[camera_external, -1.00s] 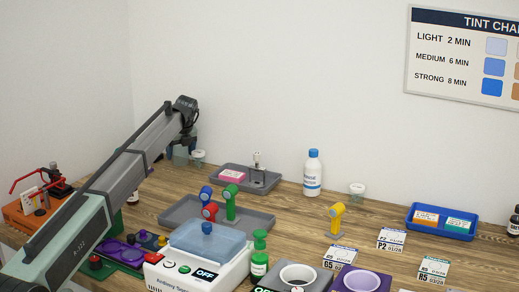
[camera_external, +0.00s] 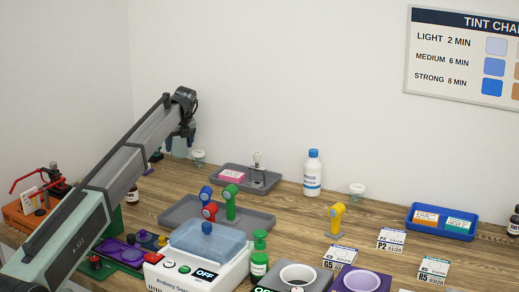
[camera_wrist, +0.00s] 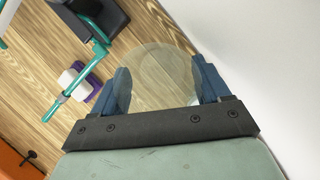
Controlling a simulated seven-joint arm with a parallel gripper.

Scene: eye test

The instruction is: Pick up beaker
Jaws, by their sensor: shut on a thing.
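The beaker (camera_external: 180,151) is a clear, see-through vessel below the end of my arm at the back left in the external view. In the wrist view the beaker (camera_wrist: 158,72) shows as a pale round outline between the two blue fingers. My gripper (camera_external: 182,136) is shut on it, with a finger at each side, as the wrist view of the gripper (camera_wrist: 160,85) shows. The beaker appears a little above the wooden table, near the back wall. Its lower part is hard to make out.
A small clear jar (camera_external: 198,157) stands just right of the beaker. A grey tray (camera_external: 270,182) with a pink box, a white bottle (camera_external: 312,177) and another small jar (camera_external: 357,190) stand along the back. A grey tray (camera_external: 178,217) with coloured tools lies in front.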

